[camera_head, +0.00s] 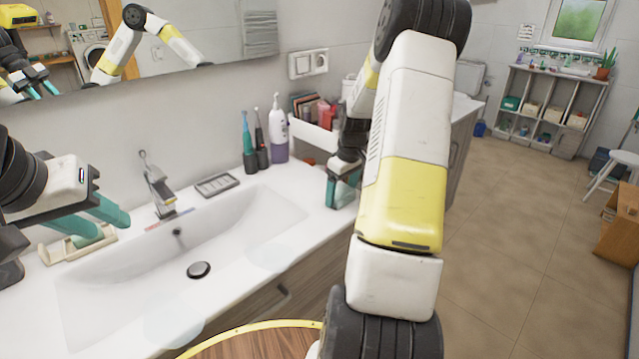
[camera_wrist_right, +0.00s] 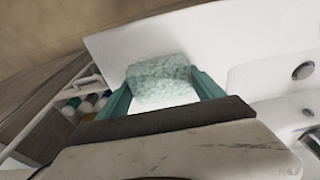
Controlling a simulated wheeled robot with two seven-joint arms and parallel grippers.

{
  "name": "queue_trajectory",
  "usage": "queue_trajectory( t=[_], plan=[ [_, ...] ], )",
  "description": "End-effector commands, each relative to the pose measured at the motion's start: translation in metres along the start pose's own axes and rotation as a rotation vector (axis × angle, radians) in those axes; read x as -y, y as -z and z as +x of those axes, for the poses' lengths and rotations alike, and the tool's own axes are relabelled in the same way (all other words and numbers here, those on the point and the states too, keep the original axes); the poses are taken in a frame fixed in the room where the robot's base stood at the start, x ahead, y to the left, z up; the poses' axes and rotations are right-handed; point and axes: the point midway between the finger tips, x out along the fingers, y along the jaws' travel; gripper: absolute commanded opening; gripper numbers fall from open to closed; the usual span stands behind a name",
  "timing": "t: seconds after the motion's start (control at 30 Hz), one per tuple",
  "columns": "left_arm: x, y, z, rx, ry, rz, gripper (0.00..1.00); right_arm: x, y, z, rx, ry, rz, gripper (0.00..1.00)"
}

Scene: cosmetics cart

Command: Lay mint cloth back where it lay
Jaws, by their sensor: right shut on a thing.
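The mint cloth (camera_wrist_right: 160,78) shows in the right wrist view as a pale green, mottled, folded piece between the two teal fingers. My right gripper (camera_wrist_right: 165,92) is shut on it, above the white countertop. In the head view my right gripper (camera_head: 343,190) is at the right end of the counter, partly behind my own arm. I cannot pick out the cloth there. My left gripper (camera_head: 88,222) is open at the left, over a cream holder (camera_head: 72,247) beside the basin, with its teal fingers apart and nothing visible between them.
The white basin (camera_head: 240,222) with its tap (camera_head: 158,185) fills the middle counter. A soap dish (camera_head: 217,185), toothbrushes (camera_head: 249,150) and a purple-white bottle (camera_head: 278,138) stand along the back. A white organizer (camera_head: 312,137) is near my right gripper. Bare counter lies right of the basin.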

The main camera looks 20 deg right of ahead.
Motion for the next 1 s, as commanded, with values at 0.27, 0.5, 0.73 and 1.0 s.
queue_trajectory(
  t=[0.27,0.5,0.73,1.0],
  plan=[
    [0.000,0.000,0.000,0.000,0.000,0.000,0.36,0.000,0.000,0.001,0.000,0.000,0.000,0.99],
    [0.000,0.000,0.000,0.000,0.000,0.000,0.36,0.000,0.000,-0.001,0.000,0.000,0.000,0.99],
    [0.000,0.000,0.000,0.000,0.000,0.000,0.36,-0.001,0.001,-0.035,-0.002,-0.003,0.000,0.99],
    [0.000,0.000,0.000,0.000,0.000,0.000,0.36,0.000,0.001,-0.092,-0.002,-0.002,0.000,0.99]
  ],
)
